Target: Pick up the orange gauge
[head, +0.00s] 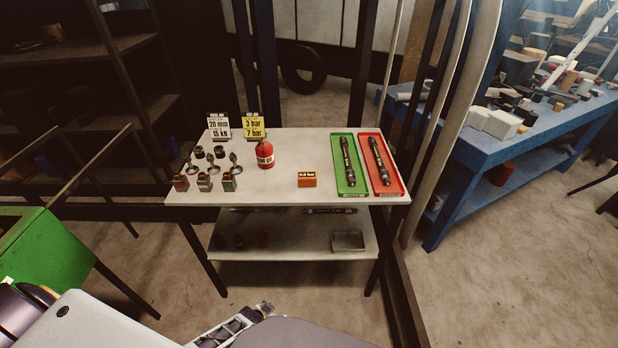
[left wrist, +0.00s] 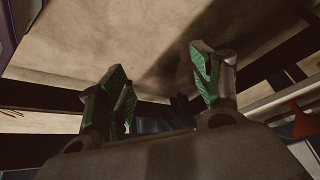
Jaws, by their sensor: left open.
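A small orange block (head: 307,180) with a pale label on its front sits on the white table (head: 285,195), right of centre. It is the only orange block-shaped thing there, so I take it as the orange gauge; the label is too small to read. My left gripper (head: 262,309) shows partly at the bottom of the head view, in front of and below the table, well apart from the block. In the left wrist view its green-padded fingers (left wrist: 165,85) are spread with nothing between them. My right gripper is not in view.
A red bottle (head: 265,154), several small fittings (head: 204,182) and two signs (head: 219,127) stand left of the block. A green tray (head: 349,188) and a red tray (head: 387,188) hold dark tools at right. A lower shelf (head: 290,246) lies beneath. A blue bench (head: 470,155) stands right.

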